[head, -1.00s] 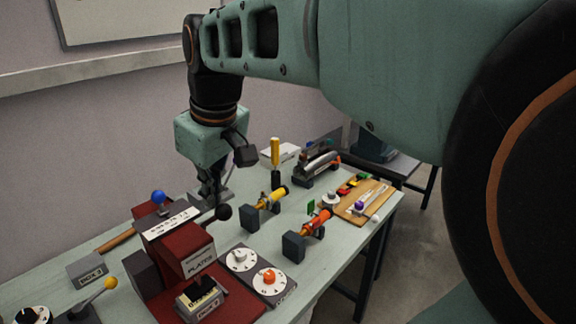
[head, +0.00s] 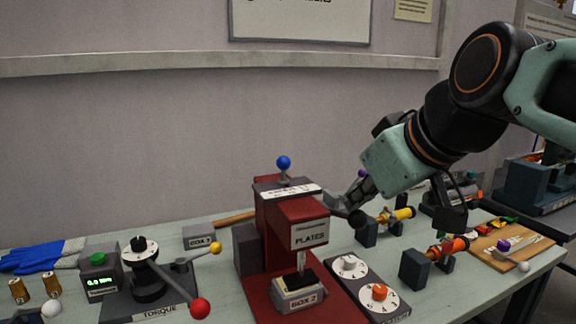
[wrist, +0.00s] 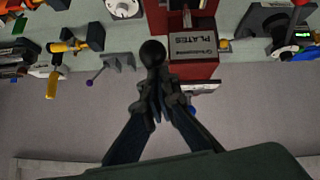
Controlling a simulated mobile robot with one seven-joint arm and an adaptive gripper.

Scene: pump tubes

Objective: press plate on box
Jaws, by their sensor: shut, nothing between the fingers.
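The dark red press (head: 295,208) stands on the bench, with a sign reading PLATES on its front. Under its ram sits the grey box marked BOX 2 (head: 300,301). A black plate (head: 297,281) shows on the box top, with some yellow at its edge; whether it is seated flush I cannot tell. A black lever ball (head: 357,218) is at the press's right side. My gripper (head: 349,204) is shut and empty, tilted down-left right by the ball. In the wrist view the ball (wrist: 153,52) is just beyond the fingertips (wrist: 157,82); touching or not is unclear.
A blue knob (head: 284,162) tops the press. A dial panel (head: 364,285) lies right of it, then yellow and orange tubes (head: 447,248) on dark stands. A torque station (head: 150,270) with a red-ended handle stands left. The bench's front left of the dials is crowded.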

